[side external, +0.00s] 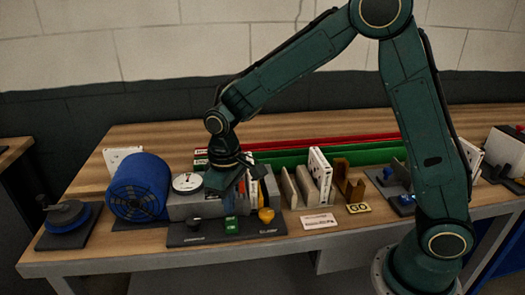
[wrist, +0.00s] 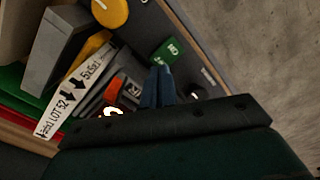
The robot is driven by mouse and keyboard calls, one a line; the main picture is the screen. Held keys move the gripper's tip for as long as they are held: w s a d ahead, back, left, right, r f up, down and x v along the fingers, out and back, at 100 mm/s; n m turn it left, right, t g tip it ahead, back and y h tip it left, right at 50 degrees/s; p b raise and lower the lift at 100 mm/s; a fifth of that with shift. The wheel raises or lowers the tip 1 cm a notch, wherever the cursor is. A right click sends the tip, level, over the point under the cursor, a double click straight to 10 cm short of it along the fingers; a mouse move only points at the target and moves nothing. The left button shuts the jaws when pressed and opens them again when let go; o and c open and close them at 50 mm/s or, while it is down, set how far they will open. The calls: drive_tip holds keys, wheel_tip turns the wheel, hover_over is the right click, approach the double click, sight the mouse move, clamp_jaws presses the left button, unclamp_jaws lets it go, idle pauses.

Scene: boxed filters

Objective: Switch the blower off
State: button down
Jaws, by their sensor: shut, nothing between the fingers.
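The blue blower (side external: 138,187) stands at the left of the bench, beside a grey housing with a round white gauge (side external: 187,182). In front is a dark control panel (side external: 212,239) with a black knob (side external: 194,223), a green block (side external: 232,225) and a yellow knob (side external: 266,215). My gripper (side external: 229,203) is low over the panel, behind the green block. In the wrist view the blue fingers (wrist: 157,86) are together and empty. The green block (wrist: 165,50) lies just beyond their tips; the black knob (wrist: 197,92) is to their right. Contact cannot be told.
A white boxed filter (wrist: 70,85) with arrows and "LOT 52" is close to the gripper. An orange-red part (wrist: 116,90) is beside the fingers. Upright filters (side external: 320,172), a brown holder (side external: 345,183), a GO plate (side external: 359,208) and a white card (side external: 318,221) are to the right.

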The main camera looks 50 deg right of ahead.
sight(232, 218)
drive_tip(key=shift+r, duration=2.25)
drive_tip(key=shift+r, duration=0.1)
drive_tip(key=s+d+r+m+t, duration=0.1)
drive_tip(key=s+d+r+t, duration=0.2)
drive_tip(key=s+d+r, duration=0.5)
drive_tip(key=s+d+r+m+t, duration=0.1)
drive_tip(key=s+r+m+t, duration=0.1)
drive_tip(key=s, duration=1.2)
drive_tip(key=shift+s+d+r+t, duration=0.3)
drive_tip(key=shift+d+r, duration=0.1)
drive_tip(key=shift+r, duration=0.2)
drive_tip(key=shift+w, duration=0.15)
